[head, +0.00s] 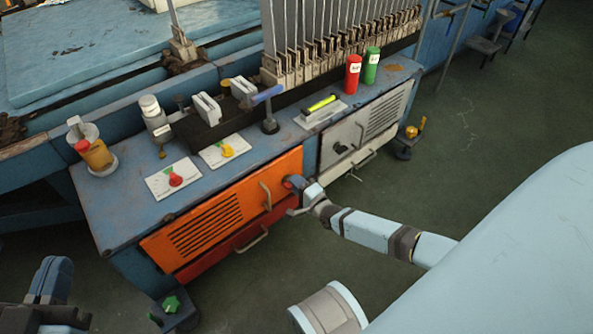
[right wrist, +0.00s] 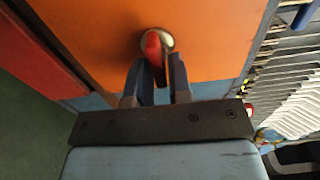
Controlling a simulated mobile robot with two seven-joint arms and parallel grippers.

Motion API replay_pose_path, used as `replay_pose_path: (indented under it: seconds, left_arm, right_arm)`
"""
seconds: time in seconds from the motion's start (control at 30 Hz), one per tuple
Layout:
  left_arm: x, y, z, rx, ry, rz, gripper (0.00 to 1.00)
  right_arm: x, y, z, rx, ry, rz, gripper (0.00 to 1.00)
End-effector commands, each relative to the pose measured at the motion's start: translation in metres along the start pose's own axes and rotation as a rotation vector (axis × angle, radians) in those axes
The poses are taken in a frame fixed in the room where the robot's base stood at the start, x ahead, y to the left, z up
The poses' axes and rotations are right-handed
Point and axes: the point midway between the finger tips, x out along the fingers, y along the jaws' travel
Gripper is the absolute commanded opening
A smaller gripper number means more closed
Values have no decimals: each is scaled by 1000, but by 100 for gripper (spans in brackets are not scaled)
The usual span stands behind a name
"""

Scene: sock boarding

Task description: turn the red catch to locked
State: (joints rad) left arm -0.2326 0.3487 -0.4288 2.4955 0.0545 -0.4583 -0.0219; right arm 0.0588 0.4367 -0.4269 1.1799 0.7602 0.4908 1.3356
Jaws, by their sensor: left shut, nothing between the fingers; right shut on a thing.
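The red catch (right wrist: 153,46) sits on a pale round mount on the orange door (right wrist: 95,30). In the head view the orange door (head: 222,212) is the front of the workbench's left cabinet, and the catch (head: 288,184) shows small near its right edge. My right gripper (right wrist: 158,72) is shut on the red catch, one finger on each side. In the head view the right gripper (head: 297,188) reaches the door from the right and partly covers the catch. My left gripper (head: 52,282) is shut and empty at the lower left, away from the bench.
A door handle (head: 266,196) stands just left of the catch. A red drawer (head: 222,255) lies below, and a grey door (head: 366,128) with a dark catch is at right. Cards with red (head: 175,180) and yellow (head: 227,150) knobs lie on the bench top. Floor in front is mostly clear.

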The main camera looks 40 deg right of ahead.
Motion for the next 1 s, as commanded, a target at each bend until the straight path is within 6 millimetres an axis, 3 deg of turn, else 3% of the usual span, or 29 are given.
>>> replay_pose_path:
  seconds: [0.07,0.1,0.17,0.2,0.57,1.0]
  left_arm:
    - [0,0,0,-2,1,-1,0]
    - [0,0,0,-4,1,-2,0]
    - [1,0,-1,-5,2,-3,0]
    - [1,0,-1,-7,2,-3,0]
    - [2,0,-4,-20,-1,-4,0]
    - [-6,16,-6,-219,-119,12,0]
  right_arm:
    - [0,0,0,0,0,0,0]
    - [0,0,0,0,0,0,21]
    - [0,0,0,0,0,0,35]
    - [0,0,0,0,0,0,36]
    - [-8,-1,0,-1,0,2,36]
    - [-100,-3,0,0,0,3,36]
